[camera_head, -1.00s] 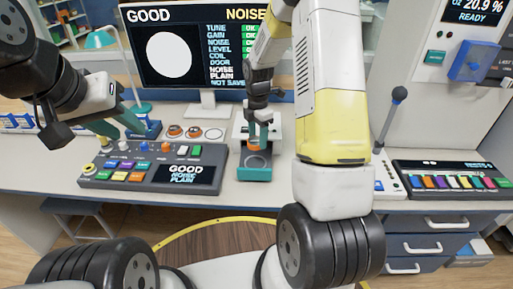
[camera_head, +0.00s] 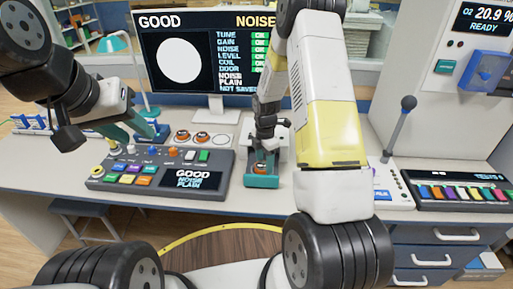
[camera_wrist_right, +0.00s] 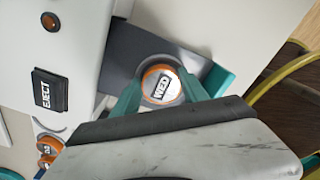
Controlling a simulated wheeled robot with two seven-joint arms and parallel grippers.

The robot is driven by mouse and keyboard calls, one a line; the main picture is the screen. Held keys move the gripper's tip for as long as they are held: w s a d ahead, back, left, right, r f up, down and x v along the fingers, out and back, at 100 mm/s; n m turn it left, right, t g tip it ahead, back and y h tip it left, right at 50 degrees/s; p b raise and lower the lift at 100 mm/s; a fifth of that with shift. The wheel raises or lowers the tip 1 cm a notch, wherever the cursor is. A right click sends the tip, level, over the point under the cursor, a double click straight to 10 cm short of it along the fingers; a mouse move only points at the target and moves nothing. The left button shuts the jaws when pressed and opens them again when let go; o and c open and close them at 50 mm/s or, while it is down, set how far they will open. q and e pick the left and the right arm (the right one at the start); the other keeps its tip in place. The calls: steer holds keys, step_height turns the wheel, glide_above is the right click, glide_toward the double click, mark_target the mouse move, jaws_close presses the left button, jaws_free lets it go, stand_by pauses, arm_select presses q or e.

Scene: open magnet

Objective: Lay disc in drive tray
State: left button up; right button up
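The orange-rimmed disc (camera_head: 261,168), labelled "WED" in the right wrist view (camera_wrist_right: 161,85), is at the teal drive tray (camera_head: 262,183). My right gripper (camera_head: 261,160) points down over the tray. In the wrist view its two teal fingers (camera_wrist_right: 160,90) sit against opposite sides of the disc. The disc lies flat and low at the tray; I cannot tell whether it rests on the bottom. The white drive (camera_wrist_right: 75,45) with a black EJECT button stands beside it. My left gripper (camera_head: 128,130) is open and empty above the back left of the console.
A button console (camera_head: 160,170) fills the desk's left front. The monitor (camera_head: 205,60) stands behind. A lever (camera_head: 400,125) and a coloured-button panel (camera_head: 460,190) are at the right.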

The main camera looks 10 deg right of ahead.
steer(key=o, duration=0.4)
steer(key=shift+o, duration=0.2)
step_height(320, 180, up, 12)
step_height(320, 180, up, 15)
steer(key=m+t, duration=0.3)
steer(key=m, duration=0.6)
glide_above(264, 164)
steer(key=s, duration=0.9)
steer(key=s+a+r+m+t+y, duration=0.1)
steer(key=s+r+m, duration=0.3)
steer(key=s+m, duration=0.2)
steer(key=s+a+r+m+t+y, duration=0.1)
steer(key=s+r+m, duration=0.3)
steer(key=s, duration=0.5)
steer(key=shift+s+a+m+t, duration=0.4)
steer(key=shift+a+m+t, duration=0.15)
steer(key=shift+m, duration=0.65)
